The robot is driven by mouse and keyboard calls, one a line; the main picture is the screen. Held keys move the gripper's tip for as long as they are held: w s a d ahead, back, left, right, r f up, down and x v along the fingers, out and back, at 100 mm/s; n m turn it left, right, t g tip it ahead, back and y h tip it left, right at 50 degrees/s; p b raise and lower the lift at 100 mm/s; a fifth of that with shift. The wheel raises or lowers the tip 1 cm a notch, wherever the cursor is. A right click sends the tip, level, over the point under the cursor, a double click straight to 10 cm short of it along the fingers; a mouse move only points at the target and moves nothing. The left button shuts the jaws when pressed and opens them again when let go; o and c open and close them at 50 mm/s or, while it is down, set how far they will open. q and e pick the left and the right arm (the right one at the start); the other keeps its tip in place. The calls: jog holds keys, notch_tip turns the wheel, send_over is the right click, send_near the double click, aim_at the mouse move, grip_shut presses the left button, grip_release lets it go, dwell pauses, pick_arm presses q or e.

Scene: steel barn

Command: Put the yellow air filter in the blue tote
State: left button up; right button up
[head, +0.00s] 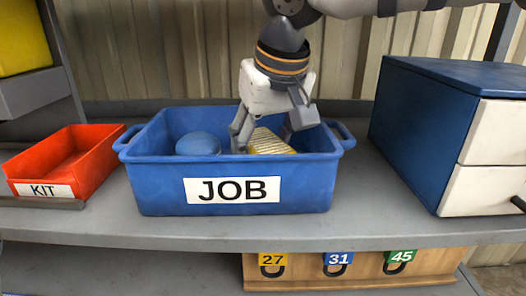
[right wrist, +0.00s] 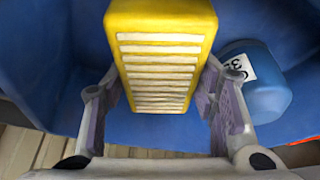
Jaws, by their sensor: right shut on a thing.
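The yellow air filter (head: 268,142) has pale pleats and is partly inside the blue tote (head: 318,172), which carries a JOB label. My right gripper (head: 265,138) reaches down into the tote from above. It is shut on the filter, with a finger at each side. In the right wrist view, the filter (right wrist: 162,60) sits between the fingers of the gripper (right wrist: 165,100), over the blue inside of the tote (right wrist: 75,60). The filter's lower end is hidden by the tote's front wall in the head view. My left gripper is not in view.
A round blue object (head: 198,144) lies in the tote's left part; it shows a white label in the right wrist view (right wrist: 255,95). A red KIT bin (head: 95,150) stands at left, a blue and white drawer cabinet (head: 425,120) at right. Grey shelf (head: 355,215) is bare between tote and cabinet.

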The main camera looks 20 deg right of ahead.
aim_at(265, 142)
jog(key=shift+s+f, duration=0.15)
jog(key=shift+f, duration=0.7)
jog(key=shift+f, duration=0.15)
jog(key=o, duration=1.2)
jog(key=v, duration=0.8)
jog(key=shift+w, duration=0.25)
